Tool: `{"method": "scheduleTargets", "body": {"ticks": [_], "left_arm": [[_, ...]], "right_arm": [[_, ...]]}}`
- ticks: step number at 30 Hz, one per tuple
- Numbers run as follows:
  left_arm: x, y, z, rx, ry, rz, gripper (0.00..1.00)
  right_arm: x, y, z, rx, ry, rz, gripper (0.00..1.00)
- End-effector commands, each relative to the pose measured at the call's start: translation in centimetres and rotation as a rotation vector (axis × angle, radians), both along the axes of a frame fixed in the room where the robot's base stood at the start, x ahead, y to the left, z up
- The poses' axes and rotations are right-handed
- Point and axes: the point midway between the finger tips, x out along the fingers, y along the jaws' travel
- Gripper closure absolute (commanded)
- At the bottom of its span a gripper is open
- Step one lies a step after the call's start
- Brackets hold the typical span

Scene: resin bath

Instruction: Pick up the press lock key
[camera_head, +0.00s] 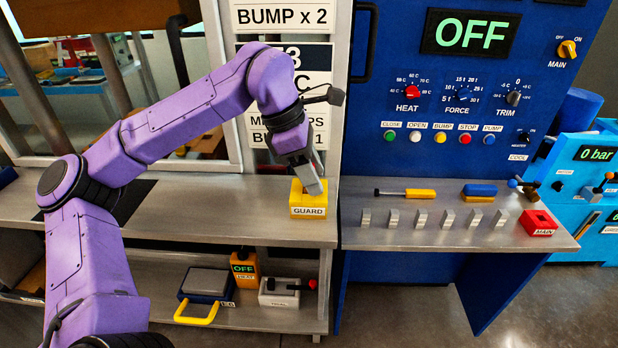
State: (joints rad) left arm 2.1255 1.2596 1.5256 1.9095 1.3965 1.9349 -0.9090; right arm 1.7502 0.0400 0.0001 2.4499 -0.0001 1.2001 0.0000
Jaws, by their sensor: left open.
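I cannot make out a separate press lock key. A yellow block labelled GUARD (308,211) stands on the front edge of the grey shelf, left of the blue panel. My left gripper (308,187) points down right at the top of this block. It is open, and its fingertips overlap the block's top opening, so whatever is there is hidden. I cannot tell whether the fingers touch the block. A red block labelled MAIN (540,231) stands at the right end of the panel's shelf. My right gripper is not in view.
The blue panel (400,150) carries knobs, buttons and an OFF display (473,34). Its shelf (380,232) holds several small metal pieces, a yellow-handled tool (420,194) and a blue-and-yellow block (480,190). A lower shelf holds a yellow-handled box (205,287) and an orange box (244,270).

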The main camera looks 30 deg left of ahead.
Motion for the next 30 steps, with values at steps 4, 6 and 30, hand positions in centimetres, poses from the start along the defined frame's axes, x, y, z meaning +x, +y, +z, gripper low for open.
{"method": "scheduleTargets", "body": {"ticks": [4, 6, 30], "left_arm": [[0.1, -0.2, -0.3, -0.001, -0.002, 0.0, 0.49], [0.1, -0.2, -0.3, 0.0, -0.002, -0.001, 0.49], [-0.7, 0.0, 3.9, 0.0, -0.009, 0.0, 1.0]], "right_arm": [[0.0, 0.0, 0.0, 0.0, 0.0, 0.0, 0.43], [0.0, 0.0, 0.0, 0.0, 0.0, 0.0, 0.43], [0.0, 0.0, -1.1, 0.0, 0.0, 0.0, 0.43]]}}
